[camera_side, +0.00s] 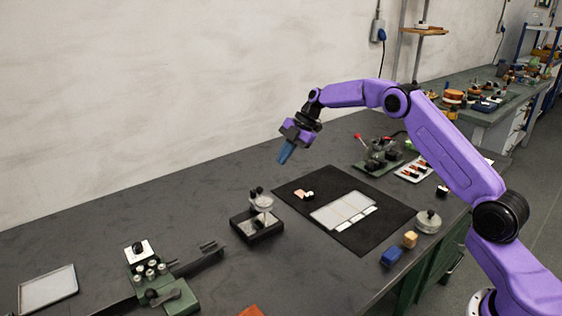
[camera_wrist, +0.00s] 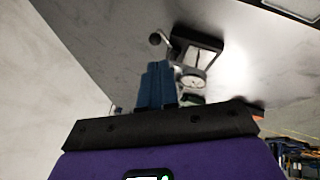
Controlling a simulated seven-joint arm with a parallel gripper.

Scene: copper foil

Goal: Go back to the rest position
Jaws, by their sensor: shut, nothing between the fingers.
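My gripper (camera_side: 285,153) hangs above the dark workbench in the side view, with its blue fingers pointing down and slightly left. The fingers are together with nothing between them. In the wrist view the blue fingers (camera_wrist: 156,86) also show side by side above the black and purple gripper body. My gripper is up in the air, behind the black mat and apart from everything on the bench.
A black mat (camera_side: 385,232) bears light plates (camera_side: 343,210) and a small pinkish piece (camera_side: 303,194). A small black-based device (camera_side: 258,222) stands left of it. A green-based tool (camera_side: 378,158) stands behind. A green fixture (camera_side: 165,285) and grey tray (camera_side: 47,290) lie at left.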

